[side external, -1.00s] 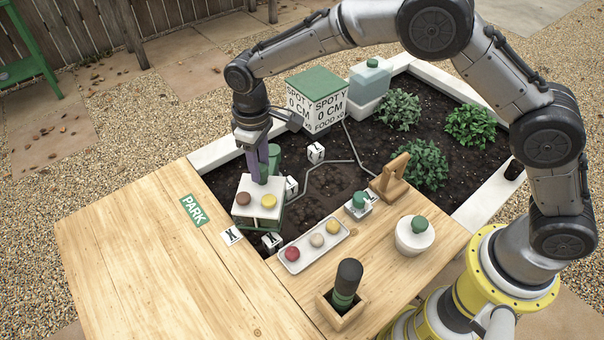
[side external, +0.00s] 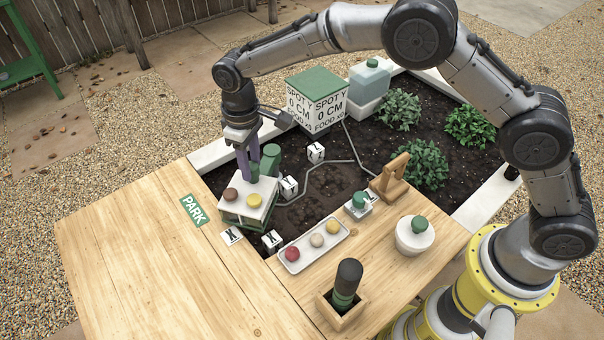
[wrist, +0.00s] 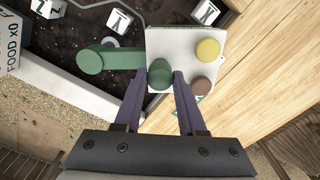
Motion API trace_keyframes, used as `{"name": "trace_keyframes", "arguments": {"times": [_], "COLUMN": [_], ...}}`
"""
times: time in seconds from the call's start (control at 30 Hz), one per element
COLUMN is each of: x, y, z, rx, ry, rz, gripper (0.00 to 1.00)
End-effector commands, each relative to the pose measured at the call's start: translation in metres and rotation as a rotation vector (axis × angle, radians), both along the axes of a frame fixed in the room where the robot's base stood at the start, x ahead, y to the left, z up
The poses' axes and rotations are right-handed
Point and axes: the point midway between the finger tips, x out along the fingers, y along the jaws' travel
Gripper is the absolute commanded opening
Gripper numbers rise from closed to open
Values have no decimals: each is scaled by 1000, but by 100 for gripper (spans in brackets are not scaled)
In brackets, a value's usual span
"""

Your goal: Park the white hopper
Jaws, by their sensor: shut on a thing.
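The white hopper (side external: 258,190) is a white box on a green base, with a brown disc and a yellow disc on its top. My gripper (side external: 250,172) points down and is shut on the hopper's green knob (wrist: 160,73), with one finger on each side of it. The hopper is at the left edge of the soil bed, beside the wooden tabletop. Whether its base touches anything is unclear. A green arm (wrist: 115,56) with a round end reaches out from the hopper's side. The green PARK label (side external: 194,210) lies on the tabletop, left of the hopper.
A white tray (side external: 312,247) holds three coloured balls. The wooden tabletop (side external: 140,260) on the left is clear.

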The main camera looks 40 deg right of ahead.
Motion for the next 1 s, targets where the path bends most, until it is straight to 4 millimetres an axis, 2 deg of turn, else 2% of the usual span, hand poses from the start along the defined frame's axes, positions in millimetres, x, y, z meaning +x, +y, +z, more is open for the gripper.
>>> {"name": "trace_keyframes", "arguments": {"times": [0.23, 0.6, 1.0], "x": [12, 14, 30], "y": [9, 10, 16], "z": [0, 0, 0], "rx": [2, 2, 2], "ry": [-2, -2, -2], "rz": [1, 1, 1], "gripper": [20, 20, 19]}}
